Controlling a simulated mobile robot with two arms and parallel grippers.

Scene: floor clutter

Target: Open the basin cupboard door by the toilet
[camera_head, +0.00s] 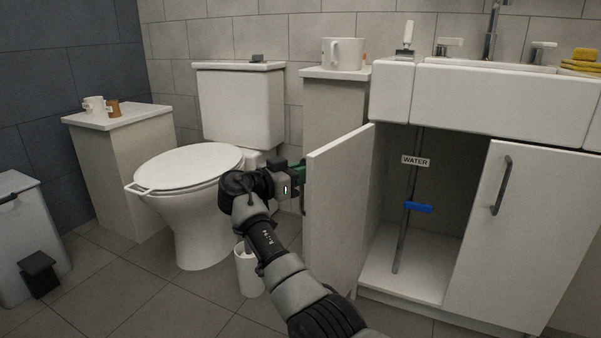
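The basin cupboard's left door (335,215), on the toilet side, stands swung wide open towards me, hinged at the cupboard's left edge. Its handle (302,201), partly hidden, is on the outer face, which is turned to the left. My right gripper (299,172) is at this outer face, close to the handle. Its fingertips are partly hidden by the door edge, so I cannot tell whether they grip the handle. The toilet (190,165) stands left of the door. My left gripper is out of view.
Inside the open cupboard are a pipe with a WATER label (415,161) and a blue lever (418,207). The right door (530,230) is shut. A small white bin (247,272) stands on the floor below my gripper. A pedal bin (25,230) is far left.

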